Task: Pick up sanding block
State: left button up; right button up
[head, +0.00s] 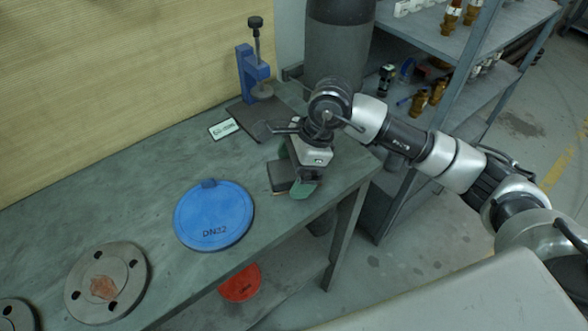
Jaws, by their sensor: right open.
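A small dark grey block with a tan lower edge, which looks like the sanding block (280,177), lies on the workbench near its right front edge. My right gripper (296,179) is open and points down at the block, very close to it. Whether the fingers touch the block cannot be told, as the gripper body covers its right and far side. A green piece (303,189) shows just right of the block, partly under the gripper. My left gripper is not in view.
A grey cylinder (338,45) and shelving (440,60) stand behind my right arm.

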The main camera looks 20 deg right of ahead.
aim_at(286, 169)
jog(key=shift+f+b, duration=0.15)
jog(key=shift+b, duration=0.2)
dwell(0.3)
jog(key=c, duration=1.2)
jog(key=shift+o, duration=0.2)
jog(key=shift+r+p, duration=0.3)
jog(key=shift+p, duration=0.2)
jog(key=shift+r+b, duration=0.3)
jog(key=shift+r, duration=0.1)
notch_tip(286, 169, up, 3)
jog(key=shift+r+b, duration=0.2)
jog(key=shift+b, duration=0.2)
jog(key=s+d+r+b, duration=0.1)
jog(key=s+d+r, duration=0.5)
jog(key=s+d, duration=0.2)
jog(key=shift+s+r+b, duration=0.3)
jog(key=shift+b, duration=0.05)
